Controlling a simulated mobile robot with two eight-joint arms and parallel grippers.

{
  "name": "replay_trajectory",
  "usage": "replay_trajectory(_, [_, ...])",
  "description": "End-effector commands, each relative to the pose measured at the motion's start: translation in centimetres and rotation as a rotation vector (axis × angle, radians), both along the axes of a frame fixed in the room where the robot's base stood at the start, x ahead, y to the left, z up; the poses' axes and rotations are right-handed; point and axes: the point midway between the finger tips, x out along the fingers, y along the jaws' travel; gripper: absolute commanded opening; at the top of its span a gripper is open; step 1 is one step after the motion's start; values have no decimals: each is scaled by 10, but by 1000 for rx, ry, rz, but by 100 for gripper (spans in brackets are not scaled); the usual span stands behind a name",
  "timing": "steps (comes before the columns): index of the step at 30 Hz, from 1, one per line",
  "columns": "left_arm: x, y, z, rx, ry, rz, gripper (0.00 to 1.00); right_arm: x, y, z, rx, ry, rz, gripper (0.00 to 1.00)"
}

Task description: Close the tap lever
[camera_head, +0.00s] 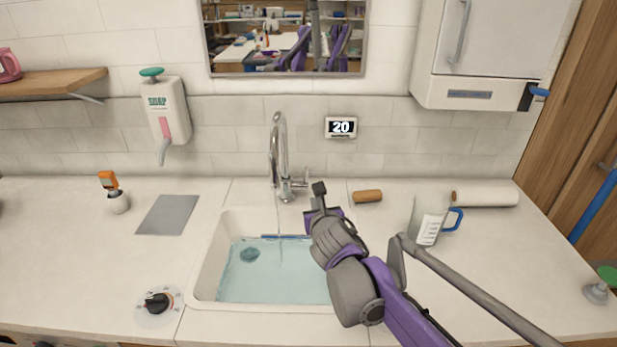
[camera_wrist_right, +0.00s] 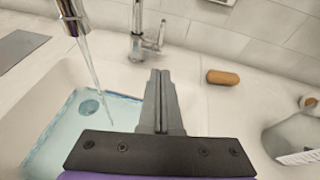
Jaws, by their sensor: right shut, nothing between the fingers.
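The chrome tap (camera_head: 279,145) stands behind the sink, and a thin stream of water runs from its spout. Its small lever (camera_head: 301,182) sticks out on the right side of its base. In the right wrist view the lever (camera_wrist_right: 159,36) is upright beside the tap body (camera_wrist_right: 137,42). My right gripper (camera_head: 319,188) is shut and empty, just right of and in front of the lever. In the right wrist view its closed fingertips (camera_wrist_right: 160,73) point toward the lever, with a gap between them. My left gripper is not in view.
The sink (camera_head: 203,275) holds bluish water. A measuring jug (camera_head: 428,222) and a white roll (camera_head: 487,194) are further right. A soap dispenser (camera_head: 166,112) hangs on the left wall. A grey plate (camera_head: 168,214) lies left of the sink.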

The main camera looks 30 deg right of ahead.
Motion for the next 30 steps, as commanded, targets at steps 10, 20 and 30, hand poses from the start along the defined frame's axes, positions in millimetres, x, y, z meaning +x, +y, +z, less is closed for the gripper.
replay_trajectory(10, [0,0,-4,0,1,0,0,36,-17,-15,-21,12,3,0])
replay_trajectory(20, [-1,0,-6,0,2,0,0,92,-40,-32,-19,10,4,0])
replay_trajectory(30, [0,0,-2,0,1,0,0,119,-49,-17,-19,10,4,0])
